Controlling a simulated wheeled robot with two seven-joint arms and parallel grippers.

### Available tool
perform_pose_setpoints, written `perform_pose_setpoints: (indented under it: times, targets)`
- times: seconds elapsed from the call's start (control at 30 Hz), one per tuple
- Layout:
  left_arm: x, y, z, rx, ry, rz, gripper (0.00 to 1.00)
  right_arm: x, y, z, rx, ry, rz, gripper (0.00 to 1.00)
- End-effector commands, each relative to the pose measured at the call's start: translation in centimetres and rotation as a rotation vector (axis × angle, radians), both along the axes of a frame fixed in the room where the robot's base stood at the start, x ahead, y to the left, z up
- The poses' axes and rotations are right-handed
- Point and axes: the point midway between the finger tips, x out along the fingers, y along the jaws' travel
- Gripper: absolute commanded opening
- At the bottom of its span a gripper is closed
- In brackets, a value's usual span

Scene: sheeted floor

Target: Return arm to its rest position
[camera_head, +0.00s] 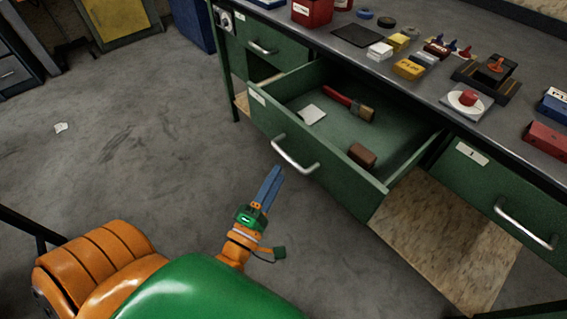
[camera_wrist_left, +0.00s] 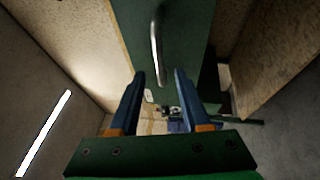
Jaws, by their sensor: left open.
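My left arm comes in from the lower left in the head view, orange and green. Its gripper (camera_head: 268,187) has blue fingers and is held over the floor, a little to the left of the pulled-out drawer's handle and apart from it. In the left wrist view the left gripper (camera_wrist_left: 158,100) shows two separated blue fingers with nothing held between them. The green drawer (camera_head: 320,182) stands open, its metal handle (camera_head: 294,158) on the front. The drawer front and handle (camera_wrist_left: 155,45) also show beyond the fingers in the wrist view. My right gripper is not in view.
The open drawer holds a brush (camera_head: 350,104), a brown block (camera_head: 362,155) and a white piece (camera_head: 312,114). The grey bench top (camera_head: 430,85) carries several small items. A closed drawer (camera_head: 490,195) is at right. The floor (camera_head: 150,150) at left is mostly clear.

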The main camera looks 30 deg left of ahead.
Motion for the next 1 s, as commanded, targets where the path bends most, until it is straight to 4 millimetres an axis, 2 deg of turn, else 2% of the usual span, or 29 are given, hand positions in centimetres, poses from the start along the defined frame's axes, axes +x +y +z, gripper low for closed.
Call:
perform_pose_setpoints:
  times: [0.1,0.43,0.47,0.53,0.57,0.63,0.67,0.7,0.73,0.8,0.87,0.9,0.97,1.0]
  targets:
    - [-0.6,0.0,-0.1,0.0,0.001,0.0,0.47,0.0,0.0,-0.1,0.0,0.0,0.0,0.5]
    - [-0.5,0.0,-0.1,0.0,0.001,0.0,0.47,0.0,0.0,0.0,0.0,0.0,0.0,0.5]
    - [-0.5,-0.1,-0.2,0.005,0.005,0.0,0.47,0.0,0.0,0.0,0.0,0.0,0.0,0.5]
    - [-0.5,-0.4,-2.0,0.063,0.062,-0.007,0.47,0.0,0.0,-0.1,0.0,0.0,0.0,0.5]
    - [-0.5,-0.7,-3.5,0.118,0.113,-0.016,0.47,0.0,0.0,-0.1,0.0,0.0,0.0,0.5]
    - [-1.1,-1.5,-9.0,0.313,0.287,-0.061,0.47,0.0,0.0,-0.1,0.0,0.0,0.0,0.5]
    - [-1.8,-1.9,-11.9,0.42,0.379,-0.096,0.47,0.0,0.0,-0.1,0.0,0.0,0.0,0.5]
    - [-3.1,-2.4,-15.9,0.569,0.503,-0.159,0.47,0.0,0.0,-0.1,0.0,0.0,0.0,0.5]
    - [-4.3,-2.6,-18.6,0.676,0.587,-0.214,0.47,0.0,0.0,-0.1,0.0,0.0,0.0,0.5]
    - [-7.8,-2.9,-24.1,0.905,0.758,-0.362,0.47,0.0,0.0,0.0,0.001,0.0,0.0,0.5]
    - [-11.2,-3.0,-27.8,1.072,0.876,-0.504,0.47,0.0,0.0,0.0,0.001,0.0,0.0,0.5]
    - [-13.6,-2.8,-29.9,1.173,0.943,-0.606,0.47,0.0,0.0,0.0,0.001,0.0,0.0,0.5]
    - [-17.2,-2.5,-32.3,1.31,1.027,-0.769,0.47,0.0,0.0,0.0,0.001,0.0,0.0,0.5]
    - [-19.7,-2.2,-33.6,1.39,1.073,-0.882,0.47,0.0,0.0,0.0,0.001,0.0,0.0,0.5]
